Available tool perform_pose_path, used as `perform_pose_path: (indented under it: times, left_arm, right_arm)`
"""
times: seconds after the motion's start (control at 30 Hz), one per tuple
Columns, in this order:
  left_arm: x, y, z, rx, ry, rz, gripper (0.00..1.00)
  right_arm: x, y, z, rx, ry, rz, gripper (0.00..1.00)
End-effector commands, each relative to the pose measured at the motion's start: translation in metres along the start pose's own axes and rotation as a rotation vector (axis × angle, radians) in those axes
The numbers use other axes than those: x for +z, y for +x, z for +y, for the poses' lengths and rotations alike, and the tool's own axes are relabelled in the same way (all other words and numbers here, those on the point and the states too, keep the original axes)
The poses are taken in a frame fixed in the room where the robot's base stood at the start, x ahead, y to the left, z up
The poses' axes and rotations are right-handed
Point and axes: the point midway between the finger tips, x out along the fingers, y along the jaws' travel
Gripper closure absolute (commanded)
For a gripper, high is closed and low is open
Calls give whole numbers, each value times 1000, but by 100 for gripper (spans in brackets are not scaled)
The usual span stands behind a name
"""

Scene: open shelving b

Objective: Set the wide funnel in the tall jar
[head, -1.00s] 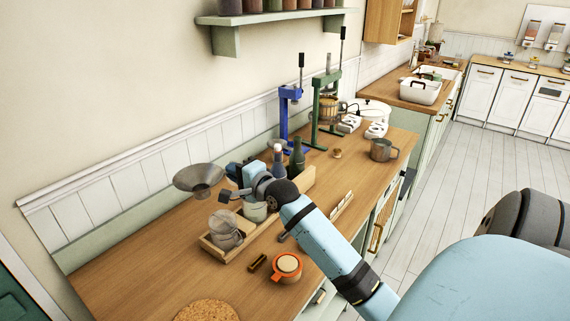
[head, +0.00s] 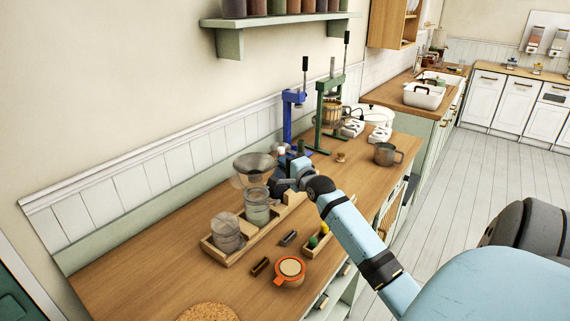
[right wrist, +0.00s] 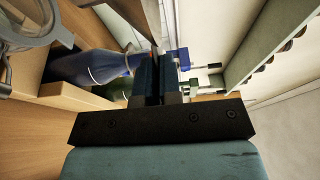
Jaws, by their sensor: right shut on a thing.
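The wide grey funnel (head: 256,164) is upright in the head view, directly over a clear jar (head: 257,208) in the wooden crate (head: 217,256). I cannot tell whether its spout is inside the jar mouth or just above it. A second clear jar (head: 226,232) stands left of it in the crate. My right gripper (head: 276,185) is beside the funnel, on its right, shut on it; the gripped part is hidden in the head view. In the right wrist view the fingers (right wrist: 158,80) are close together. My left gripper is not in view.
A blue bottle (right wrist: 90,67) stands close to the fingers in the right wrist view. A blue press (head: 291,125) and a green press (head: 326,115) stand behind. An orange-rimmed pot (head: 289,271) and a small tray (head: 318,240) are in front.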

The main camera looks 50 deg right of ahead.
Motion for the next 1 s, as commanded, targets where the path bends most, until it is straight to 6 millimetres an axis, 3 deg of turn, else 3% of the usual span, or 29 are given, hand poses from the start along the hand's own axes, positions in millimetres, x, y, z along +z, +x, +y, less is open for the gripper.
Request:
perform_pose_path:
  times: [0.17, 0.63, 1.0]
  left_arm:
    - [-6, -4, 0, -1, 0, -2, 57]
    - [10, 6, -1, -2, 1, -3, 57]
    - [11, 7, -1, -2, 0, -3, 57]
  right_arm:
    - [0, -1, -3, 0, 3, 0, 100]
    - [0, -1, 35, 0, 2, -1, 100]
    - [0, -1, 42, 0, 1, -1, 100]
